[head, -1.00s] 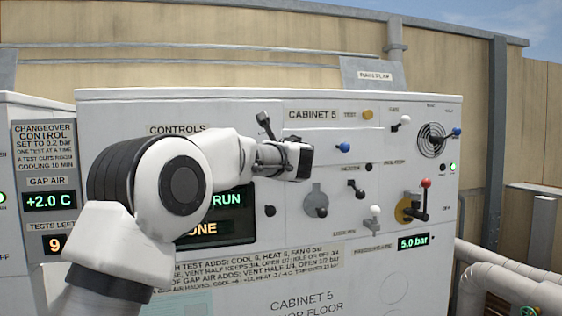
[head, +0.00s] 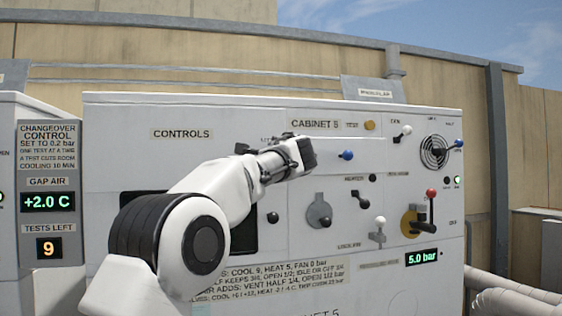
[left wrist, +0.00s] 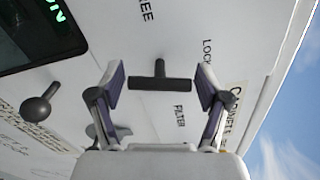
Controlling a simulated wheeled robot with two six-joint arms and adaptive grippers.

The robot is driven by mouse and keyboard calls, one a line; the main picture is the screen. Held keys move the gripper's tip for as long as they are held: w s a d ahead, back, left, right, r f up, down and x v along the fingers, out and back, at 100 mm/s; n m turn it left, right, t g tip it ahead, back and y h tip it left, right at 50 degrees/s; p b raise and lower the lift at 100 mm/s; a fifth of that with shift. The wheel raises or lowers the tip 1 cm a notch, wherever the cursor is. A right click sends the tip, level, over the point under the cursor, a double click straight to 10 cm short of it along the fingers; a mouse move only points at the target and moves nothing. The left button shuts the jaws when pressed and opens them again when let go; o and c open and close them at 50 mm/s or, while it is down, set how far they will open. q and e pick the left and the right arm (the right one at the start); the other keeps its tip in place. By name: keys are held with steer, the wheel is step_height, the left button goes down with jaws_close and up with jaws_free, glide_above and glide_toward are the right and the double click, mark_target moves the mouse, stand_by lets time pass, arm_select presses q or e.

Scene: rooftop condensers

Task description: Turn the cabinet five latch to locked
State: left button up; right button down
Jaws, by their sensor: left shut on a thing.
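The latch shows in the left wrist view as a dark T-shaped handle (left wrist: 160,83) on the white panel of cabinet five. Its bar lies level in that picture, across the direction of the lettering, near the printed words LOCK and FILTER. My left gripper (left wrist: 160,88) has one finger at each end of the bar and is shut on it. In the head view my left gripper (head: 308,152) is at the panel below the CABINET 5 label (head: 315,124) and hides the latch. My right gripper is not in view.
Further right are a white-tipped lever (head: 379,222), a red-tipped handle (head: 431,194) and a fan grille (head: 434,151).

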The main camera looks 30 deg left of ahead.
arm_select(q)
steer(key=shift+w+d+r+n+b, duration=0.15)
steer(key=shift+n+b, duration=0.1)
steer(key=shift+n, duration=0.3)
steer(key=shift+a+r+n+b, duration=0.1)
steer(key=shift+r+n+b, duration=0.1)
steer(key=shift+n, duration=0.65)
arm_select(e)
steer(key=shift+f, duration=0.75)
arm_select(q)
steer(key=o, duration=1.1)
steer(key=shift+w+d+f, duration=0.1)
steer(key=shift+d, duration=0.2)
steer(key=shift+a, duration=0.1)
steer(key=v, duration=1.2)
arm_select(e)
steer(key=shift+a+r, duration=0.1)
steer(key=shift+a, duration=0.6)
